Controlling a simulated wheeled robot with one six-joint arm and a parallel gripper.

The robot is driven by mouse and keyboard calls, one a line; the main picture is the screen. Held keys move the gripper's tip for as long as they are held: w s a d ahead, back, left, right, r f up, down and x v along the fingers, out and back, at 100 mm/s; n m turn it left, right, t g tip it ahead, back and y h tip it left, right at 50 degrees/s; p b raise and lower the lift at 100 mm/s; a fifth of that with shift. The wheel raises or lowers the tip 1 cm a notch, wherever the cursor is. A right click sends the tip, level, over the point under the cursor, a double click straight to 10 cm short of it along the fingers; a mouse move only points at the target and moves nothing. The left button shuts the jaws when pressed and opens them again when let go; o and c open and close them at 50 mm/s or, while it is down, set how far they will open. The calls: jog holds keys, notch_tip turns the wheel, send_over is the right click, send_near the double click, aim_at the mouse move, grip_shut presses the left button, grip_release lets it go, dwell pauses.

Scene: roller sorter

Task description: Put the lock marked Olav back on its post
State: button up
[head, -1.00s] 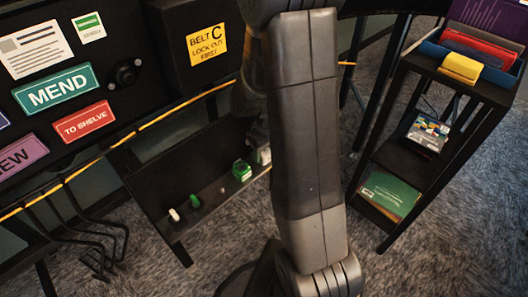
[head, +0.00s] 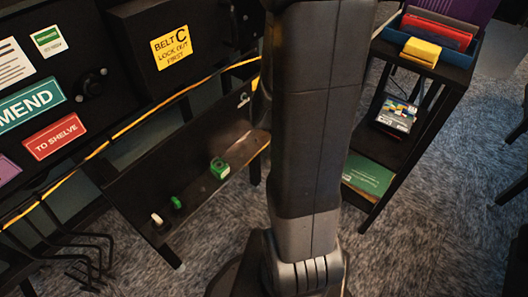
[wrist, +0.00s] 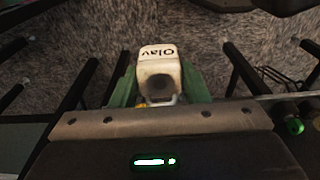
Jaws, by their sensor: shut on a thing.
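A white lock marked Olav (wrist: 158,53) is between the two green fingers of my gripper (wrist: 158,84) in the wrist view. The fingers are shut on its sides. The name reads upside down in that view. In the head view my gripper and the lock are hidden behind my arm. A white post (head: 156,219) and a green post (head: 176,202) stand on the sloping dark ledge (head: 205,190). I cannot tell which post is Olav's.
A dark box with a yellow Belt C lock-out sign (head: 171,47) is above the ledge. A yellow cord (head: 130,130) runs along the front. A dark shelf cart (head: 435,75) with a blue tray stands right. Black metal hooks (head: 75,245) stick out at lower left.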

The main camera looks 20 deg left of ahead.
jog(key=shift+s+d+r, duration=0.1)
jog(key=shift+s+d, duration=0.1)
jog(key=shift+d, duration=0.3)
jog(key=shift+s+d, duration=0.15)
jog(key=shift+d, duration=0.3)
jog(key=shift+r+p, duration=1.9)
jog(key=shift+r, duration=0.25)
